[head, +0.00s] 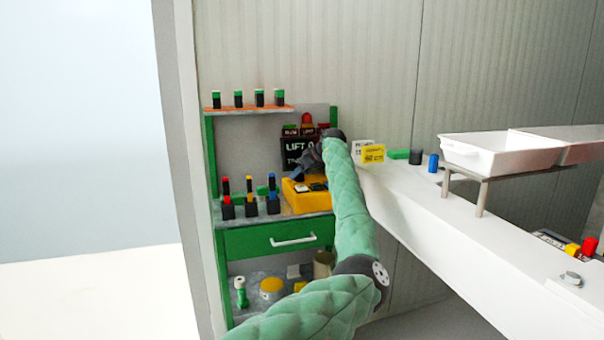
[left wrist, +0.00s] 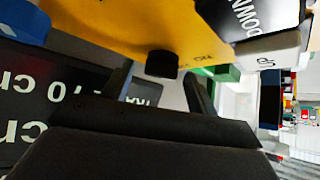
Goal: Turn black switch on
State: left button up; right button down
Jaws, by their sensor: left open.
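A yellow control box (head: 308,202) stands on the shelf of the green workstation in the head view. It also fills the top of the left wrist view (left wrist: 120,25), where it appears upside down. On it is a small black switch (left wrist: 162,63), with "ON" printed beside it. My left gripper (head: 308,163) is above the box in the head view, partly hidden by my green arm. In the left wrist view its two fingers (left wrist: 157,80) are open, one on each side of the black switch in the picture. I cannot tell whether they touch it. My right gripper is out of view.
A black sign reading "LIFT" (head: 295,150) stands behind the box. Several coloured connectors stand left of it, including a blue-topped one (head: 272,202).

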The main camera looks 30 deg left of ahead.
pick_arm(q)
jog(key=c, duration=1)
jog(key=shift+w+a+r+n+g+p, duration=0.1)
jog(key=shift+r+n+g+p, duration=0.15)
jog(key=shift+n+g+p, duration=0.6)
jog(key=n+g+p, duration=0.2)
jog(key=shift+w+f+n+p, duration=0.1)
jog(key=shift+n+p, duration=0.2)
jog(key=shift+n, duration=0.05)
jog(key=shift+w+f+n+g, duration=0.1)
jog(key=shift+n+g, duration=0.25)
jog(key=shift+n, duration=0.45)
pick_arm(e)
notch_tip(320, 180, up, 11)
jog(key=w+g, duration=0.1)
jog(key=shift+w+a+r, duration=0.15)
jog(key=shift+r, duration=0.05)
pick_arm(q)
jog(key=o, duration=1)
